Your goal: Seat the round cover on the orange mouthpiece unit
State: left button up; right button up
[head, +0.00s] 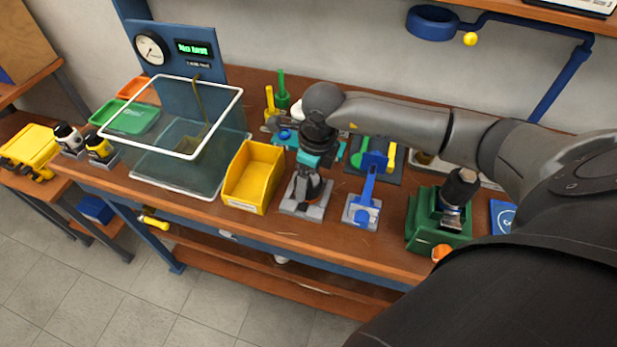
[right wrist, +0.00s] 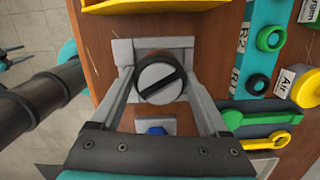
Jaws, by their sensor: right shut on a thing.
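My right gripper (head: 311,188) reaches down over a grey stand (head: 292,208) at the front of the bench. In the right wrist view its two grey fingers (right wrist: 158,85) are shut on the sides of the round cover (right wrist: 152,73), a grey disc with a dark bar across it. Orange parts of the mouthpiece unit (head: 297,186) show between and below the fingers in the head view. The cover hides the unit from above, and I cannot tell whether the two touch. A dark arm with a teal part, seemingly my left gripper (right wrist: 18,56), shows small at the left edge.
A yellow bin (head: 252,176) stands close left of the stand and a blue fixture (head: 364,205) close right. A clear tank (head: 180,160) is farther left, a green holder (head: 440,225) farther right. Green and yellow tools (head: 390,158) lie behind.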

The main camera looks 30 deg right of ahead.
jog(key=o, duration=1.2)
jog(key=shift+r, duration=0.1)
jog(key=shift+r+p, duration=3.05)
jog(key=shift+r, duration=0.95)
jog(key=shift+f, duration=0.1)
